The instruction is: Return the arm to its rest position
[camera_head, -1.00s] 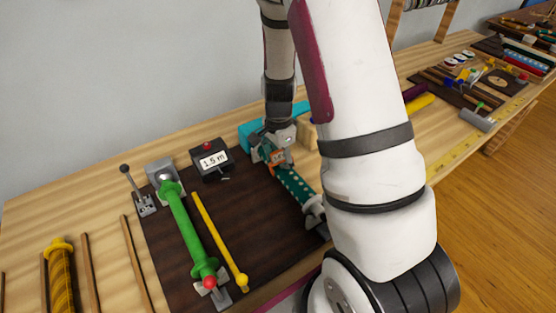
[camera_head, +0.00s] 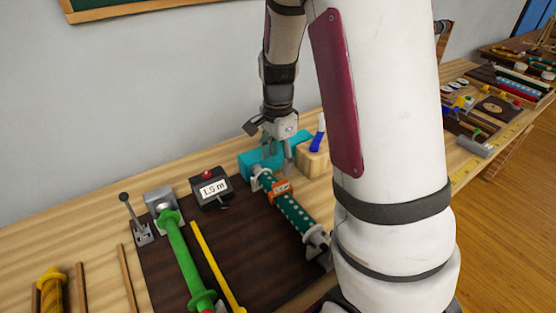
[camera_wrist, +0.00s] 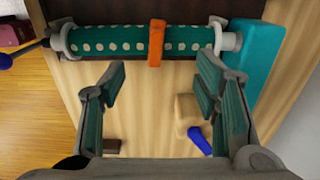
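My gripper (camera_head: 278,152) is above the back of the table, near the far end of a dark green roll with pale dots (camera_head: 298,216). In the wrist view my gripper (camera_wrist: 160,80) has its fingers wide apart with nothing between them. The dotted roll (camera_wrist: 105,42) lies beyond the fingertips, apart from them, with an orange clip or band (camera_wrist: 157,43) around its middle. My white arm covers the right middle of the head view and hides part of the table there.
A teal block (camera_head: 258,161) and a wooden block with a blue-handled item (camera_head: 312,158) stand close to my gripper. A green roll (camera_head: 185,260), a yellow rod (camera_head: 216,265), a box labelled 1.5 m (camera_head: 212,187) and a lever (camera_head: 134,220) are left. A wall is behind.

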